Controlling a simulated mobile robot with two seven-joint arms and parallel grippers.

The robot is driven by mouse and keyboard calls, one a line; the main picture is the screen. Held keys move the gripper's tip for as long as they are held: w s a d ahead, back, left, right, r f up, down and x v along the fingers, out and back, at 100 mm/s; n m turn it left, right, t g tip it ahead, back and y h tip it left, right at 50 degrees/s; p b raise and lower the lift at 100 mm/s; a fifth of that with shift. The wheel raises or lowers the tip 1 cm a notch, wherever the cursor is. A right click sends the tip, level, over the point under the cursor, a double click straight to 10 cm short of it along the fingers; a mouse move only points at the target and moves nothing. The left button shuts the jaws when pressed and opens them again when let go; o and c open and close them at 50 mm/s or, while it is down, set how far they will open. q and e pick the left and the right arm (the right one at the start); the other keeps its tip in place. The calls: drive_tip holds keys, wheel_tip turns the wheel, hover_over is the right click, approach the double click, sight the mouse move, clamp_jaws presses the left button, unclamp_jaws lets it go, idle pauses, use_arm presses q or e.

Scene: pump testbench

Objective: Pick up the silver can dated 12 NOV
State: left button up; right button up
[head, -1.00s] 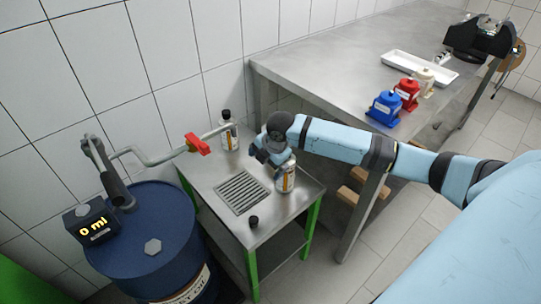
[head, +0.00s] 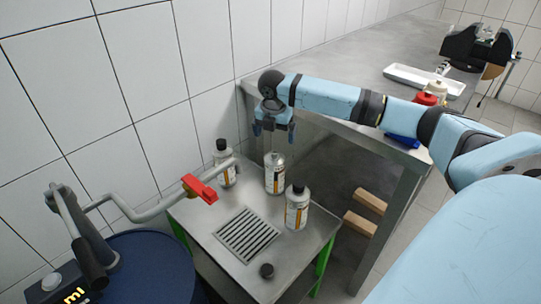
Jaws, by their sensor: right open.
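Several silver cans with dark caps and labels stand upright on the small steel table in the head view. One can (head: 275,174) stands in the middle, directly below my right gripper; its top looks paler than the dark caps of the others. A second can (head: 297,212) with a black cap stands in front and to the right. A third can (head: 225,166) with a black cap stands at the back left by the wall. The label dates are too small to read. My right gripper (head: 273,138) points down, open and empty, above the middle can. My left gripper is not in view.
A metal grate (head: 247,235) is set in the small table (head: 205,222), with a loose black cap (head: 267,270) in front. A pipe with a red lever (head: 200,189) reaches over from the blue drum (head: 155,265). The large steel bench (head: 345,62) stands behind my right arm.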

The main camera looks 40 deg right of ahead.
sight(275, 153)
drive_tip(key=f, duration=0.3)
drive_tip(key=f+b, duration=0.1)
drive_tip(key=f, duration=0.1)
drive_tip(key=shift+d+f, duration=0.1)
drive_tip(key=shift+d, duration=0.2)
drive_tip(key=shift+w+d+f+b, duration=0.15)
drive_tip(key=shift+f+b, duration=0.15)
drive_tip(key=shift+f, duration=0.7)
drive_tip(key=shift+w+f+b, duration=0.15)
drive_tip(key=shift+f+b, duration=0.2)
drive_tip(key=shift+f, duration=0.65)
drive_tip(key=shift+w+d+f+b, duration=0.15)
drive_tip(key=shift+f+b, duration=0.15)
drive_tip(key=shift+f, duration=0.7)
drive_tip(key=shift+r, duration=0.1)
drive_tip(key=c, duration=1.4)
